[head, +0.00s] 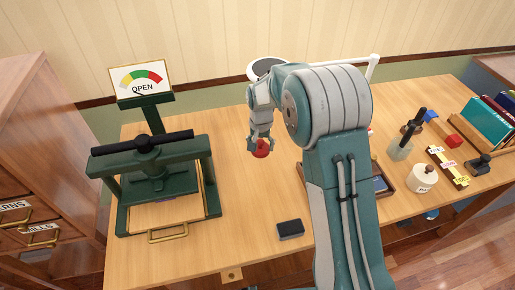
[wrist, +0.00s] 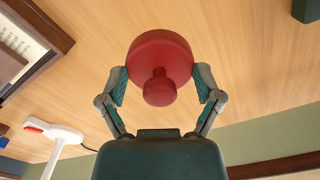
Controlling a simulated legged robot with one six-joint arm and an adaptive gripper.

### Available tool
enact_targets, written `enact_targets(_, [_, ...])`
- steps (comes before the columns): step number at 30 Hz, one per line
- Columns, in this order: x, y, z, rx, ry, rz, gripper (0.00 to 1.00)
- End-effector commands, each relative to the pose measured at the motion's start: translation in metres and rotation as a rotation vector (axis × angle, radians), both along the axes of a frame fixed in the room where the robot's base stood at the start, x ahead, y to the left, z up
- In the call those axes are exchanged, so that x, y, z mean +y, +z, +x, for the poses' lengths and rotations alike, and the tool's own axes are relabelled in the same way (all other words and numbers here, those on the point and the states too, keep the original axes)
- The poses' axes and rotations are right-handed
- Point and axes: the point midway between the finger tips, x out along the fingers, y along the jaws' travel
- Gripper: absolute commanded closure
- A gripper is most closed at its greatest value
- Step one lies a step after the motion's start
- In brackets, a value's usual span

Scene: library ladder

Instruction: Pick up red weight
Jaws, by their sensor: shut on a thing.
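The red weight (wrist: 160,52) is a round disc with a smaller knob, seen close up in the wrist view. It also shows in the head view (head: 261,149) as a small red shape at the end of my arm. My gripper (wrist: 160,82) is shut on the weight, with one finger pressed against each side of it. In the head view my gripper (head: 260,140) is over the wooden table, left of my arm. I cannot tell whether the weight is touching the table.
A green press (head: 153,165) with an OPEN dial (head: 140,79) stands on the left of the table (head: 240,215). A dark block (head: 290,229) lies near the front edge. A white pot (head: 424,178), a dark-handled tool holder (head: 400,148) and books (head: 487,121) stand right.

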Motion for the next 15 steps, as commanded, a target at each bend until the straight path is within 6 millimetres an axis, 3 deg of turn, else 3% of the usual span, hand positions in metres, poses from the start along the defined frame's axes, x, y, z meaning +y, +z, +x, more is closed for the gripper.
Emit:
enact_targets(3, [-0.005, 0.026, -0.020, -0.004, 0.000, 0.001, 0.78])
enact_targets(9, [-0.015, 0.044, -0.063, -0.002, 0.000, 0.000, 0.78])
enact_targets(15, [-0.021, 0.056, -0.092, -0.002, 0.000, 0.000, 0.78])
